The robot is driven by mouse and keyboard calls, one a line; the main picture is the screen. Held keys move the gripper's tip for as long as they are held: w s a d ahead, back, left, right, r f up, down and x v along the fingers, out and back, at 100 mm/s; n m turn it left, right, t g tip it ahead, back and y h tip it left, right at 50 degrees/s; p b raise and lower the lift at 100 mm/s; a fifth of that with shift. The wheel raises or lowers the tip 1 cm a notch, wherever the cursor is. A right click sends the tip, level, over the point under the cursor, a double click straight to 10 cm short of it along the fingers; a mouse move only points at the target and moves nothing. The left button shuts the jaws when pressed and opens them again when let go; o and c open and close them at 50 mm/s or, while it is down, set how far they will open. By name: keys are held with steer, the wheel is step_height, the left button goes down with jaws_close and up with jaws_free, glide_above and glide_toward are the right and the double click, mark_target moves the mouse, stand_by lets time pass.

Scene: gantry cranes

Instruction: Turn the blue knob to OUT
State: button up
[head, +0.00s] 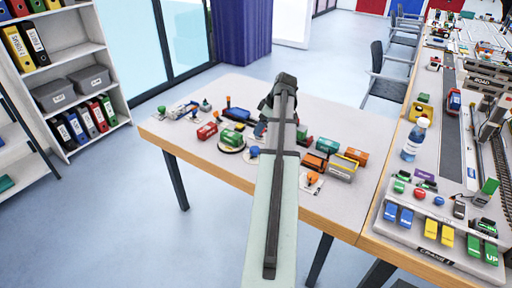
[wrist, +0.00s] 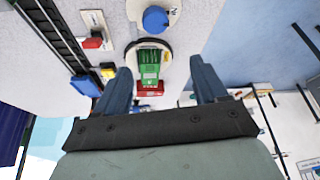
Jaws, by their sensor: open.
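The blue knob (wrist: 155,19) is a round cap on a pale plate at the top of the wrist view. Dark lettering shows at the plate's right edge, but I cannot read the knob's setting. In the head view, a small blue shape (head: 254,151) just left of my arm looks like the same knob. My gripper (wrist: 158,65) is open and empty, with its two blue fingers apart. In the wrist view the knob lies beyond the fingertips, not between them. In the head view my forearm hides most of the gripper.
A green block (wrist: 149,66) on a round base shows between the fingers, with a red block (wrist: 147,88) next to it. Orange and yellow blocks (head: 342,167) stand right of my arm. A bottle (head: 414,140) and a button panel (head: 430,232) are on the right table.

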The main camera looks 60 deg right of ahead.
mark_target(255, 149)
steer(key=x, duration=0.4)
steer(key=s+x, duration=0.1)
steer(key=x, duration=0.3)
steer(key=s+f+x, duration=0.1)
steer(key=x, duration=0.2)
steer(key=shift+d+f, duration=0.35)
steer(key=c, duration=1.1)
